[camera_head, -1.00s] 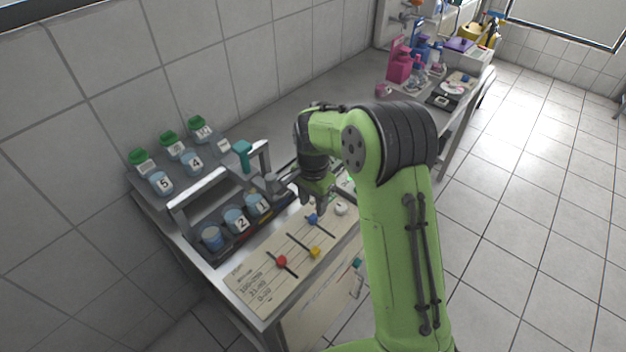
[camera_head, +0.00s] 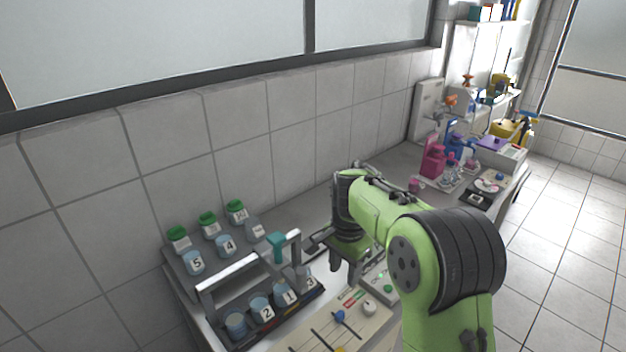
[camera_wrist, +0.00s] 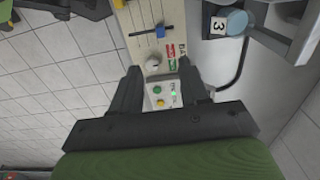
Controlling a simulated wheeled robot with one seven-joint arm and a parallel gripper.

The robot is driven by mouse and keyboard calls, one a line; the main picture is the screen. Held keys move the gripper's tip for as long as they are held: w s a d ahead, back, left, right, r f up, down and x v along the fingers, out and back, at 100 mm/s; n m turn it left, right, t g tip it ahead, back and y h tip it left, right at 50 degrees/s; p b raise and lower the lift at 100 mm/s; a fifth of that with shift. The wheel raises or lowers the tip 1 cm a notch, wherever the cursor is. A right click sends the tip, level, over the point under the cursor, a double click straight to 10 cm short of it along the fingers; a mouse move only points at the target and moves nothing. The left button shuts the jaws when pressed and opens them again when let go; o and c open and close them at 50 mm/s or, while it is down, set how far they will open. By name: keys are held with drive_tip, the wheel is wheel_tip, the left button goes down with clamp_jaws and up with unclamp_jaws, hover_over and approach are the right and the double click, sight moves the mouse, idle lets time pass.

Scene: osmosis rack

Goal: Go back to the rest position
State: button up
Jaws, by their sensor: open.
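My gripper (camera_head: 345,262) is at the end of my green arm, above the bench to the right of the rack. In the wrist view my gripper (camera_wrist: 160,80) has its two dark fingers apart, with nothing between them that it holds. Below it in that view is a control box (camera_wrist: 160,97) with a green and a yellow button and a small green light. The slider panel (camera_head: 325,335) lies in front of the rack, with a blue slider knob (camera_wrist: 161,31) and a white round knob (camera_wrist: 152,64).
The metal rack (camera_head: 235,281) holds numbered beakers, with beaker 3 (camera_wrist: 236,22) closest to my gripper. Green-capped bottles (camera_head: 208,222) and a teal-handled part (camera_head: 284,243) stand behind. Pink bottles (camera_head: 432,160) and other labware stand farther along the bench. The tiled wall is behind.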

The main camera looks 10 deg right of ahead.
drive_tip(key=s+d+r+n+t, duration=0.1)
drive_tip(key=s+r+n+t, duration=0.15)
drive_tip(key=s+r, duration=0.45)
drive_tip(key=s+d+r+n+t, duration=0.1)
drive_tip(key=s+n, duration=0.3)
drive_tip(key=s, duration=0.6)
drive_tip(key=s+d+r+n+t, duration=0.1)
drive_tip(key=s+n, duration=0.3)
drive_tip(key=s, duration=0.5)
drive_tip(key=shift+s+t, duration=0.35)
drive_tip(key=shift+t, duration=0.2)
